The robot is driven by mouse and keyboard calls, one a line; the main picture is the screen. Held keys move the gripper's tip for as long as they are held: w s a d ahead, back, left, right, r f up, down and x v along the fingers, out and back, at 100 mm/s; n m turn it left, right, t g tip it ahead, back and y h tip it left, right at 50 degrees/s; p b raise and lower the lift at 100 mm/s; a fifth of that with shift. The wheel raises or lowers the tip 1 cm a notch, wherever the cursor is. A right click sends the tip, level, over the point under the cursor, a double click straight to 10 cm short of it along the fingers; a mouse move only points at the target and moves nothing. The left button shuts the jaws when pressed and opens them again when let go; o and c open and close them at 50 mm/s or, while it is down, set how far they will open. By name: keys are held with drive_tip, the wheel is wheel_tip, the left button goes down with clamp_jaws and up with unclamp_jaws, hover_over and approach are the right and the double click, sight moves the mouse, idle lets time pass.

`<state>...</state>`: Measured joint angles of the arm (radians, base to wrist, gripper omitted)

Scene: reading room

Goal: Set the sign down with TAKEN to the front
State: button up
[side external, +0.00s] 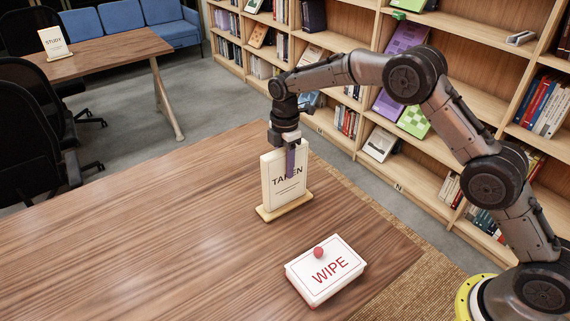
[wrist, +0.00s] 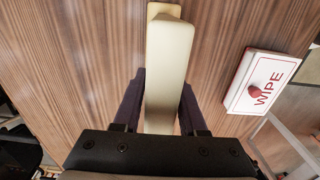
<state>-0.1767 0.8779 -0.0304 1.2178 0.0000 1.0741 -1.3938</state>
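A cream sign (side external: 270,190) on a light wooden base stands upright on the brown table. Its face toward the side camera reads TAKEN, partly covered by one purple finger. My gripper (side external: 290,160) points down over the sign's top edge, one finger on each face. In the wrist view my gripper (wrist: 164,85) has the sign (wrist: 168,60) between its two dark fingers, which lie close against it and look shut on it. The sign's base appears to rest on the table, though a small gap underneath cannot be ruled out. The sign's far face is hidden.
A white box marked WIPE (side external: 327,271) with a red knob lies on the table (side external: 130,235) to the sign's front right; the wrist view shows the box (wrist: 262,82) too. The table left of the sign is clear. Bookshelves (side external: 455,100) stand behind. A STUDY sign (side external: 54,42) stands on another table.

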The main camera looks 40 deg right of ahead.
drive_tip(key=o, duration=0.3)
wheel_tip(320, 180, up, 14)
drive_tip(key=shift+f, duration=0.1)
idle(0.5)
